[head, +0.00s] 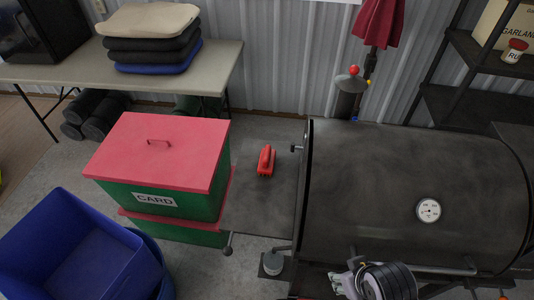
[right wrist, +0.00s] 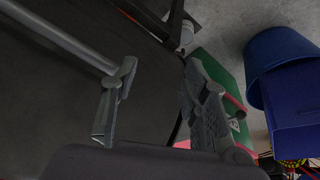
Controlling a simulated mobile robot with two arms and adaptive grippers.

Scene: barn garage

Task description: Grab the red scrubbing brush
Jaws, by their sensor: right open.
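The red scrubbing brush (head: 266,161) lies on the dark side shelf (head: 255,205) of a black barrel grill, left of the grill's body. My right gripper (head: 345,284) is at the bottom of the head view, in front of the grill, below and to the right of the brush and well apart from it. In the right wrist view its two fingers (right wrist: 158,108) are spread with nothing between them. I cannot make out the brush in that view. My left gripper is not in view.
The black grill (head: 400,190) has a front handle (head: 440,270) close to my right gripper. Left of the shelf stand a green box with a red lid (head: 155,150) and a blue bin (head: 75,250). A table (head: 210,75) with folded cloths stands behind.

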